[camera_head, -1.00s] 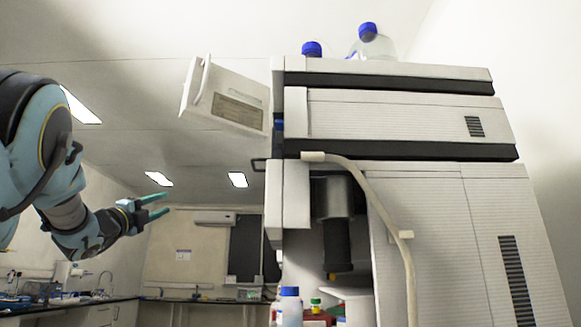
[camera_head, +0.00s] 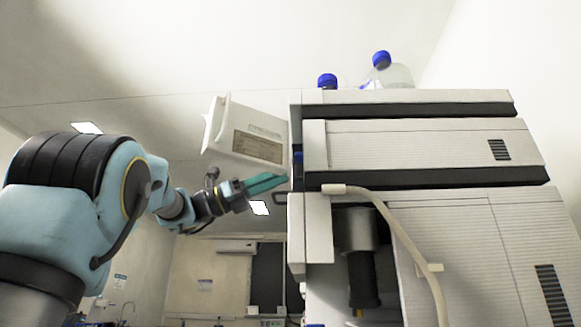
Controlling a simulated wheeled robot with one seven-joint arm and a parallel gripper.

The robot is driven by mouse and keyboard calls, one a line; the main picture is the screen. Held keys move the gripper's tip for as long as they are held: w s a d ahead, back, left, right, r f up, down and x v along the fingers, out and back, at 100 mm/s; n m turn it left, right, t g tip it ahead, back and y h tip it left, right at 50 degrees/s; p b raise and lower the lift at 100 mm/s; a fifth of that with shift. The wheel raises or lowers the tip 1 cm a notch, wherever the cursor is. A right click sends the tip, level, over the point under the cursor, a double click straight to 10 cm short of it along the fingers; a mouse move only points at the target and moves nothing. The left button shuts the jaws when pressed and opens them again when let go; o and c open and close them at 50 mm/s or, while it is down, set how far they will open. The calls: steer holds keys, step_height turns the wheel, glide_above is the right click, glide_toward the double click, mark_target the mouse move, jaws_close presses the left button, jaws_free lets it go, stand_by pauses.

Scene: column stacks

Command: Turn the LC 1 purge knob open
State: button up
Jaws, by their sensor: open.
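A tall white LC stack (camera_head: 420,147) with dark bands between its modules fills the right side of the head view. A white door panel (camera_head: 245,135) stands swung out to the left from an upper module. A small blue part (camera_head: 298,158) shows at that module's front edge; I cannot tell if it is the purge knob, and the front face is turned away from me. My gripper (camera_head: 284,179) is open and empty, its teal fingers pointing right, just below the door panel and close to the stack's front edge. I cannot tell whether they touch it.
Blue-capped bottles (camera_head: 390,73) stand on top of the stack. A pale tube (camera_head: 400,235) runs down its side. A dark handle-like loop (camera_head: 280,198) juts from the front edge just below my fingers.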

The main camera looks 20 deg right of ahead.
mark_target(301, 170)
steer(key=shift+p+x, duration=0.5)
steer(key=shift+x, duration=1.25)
jaws_close()
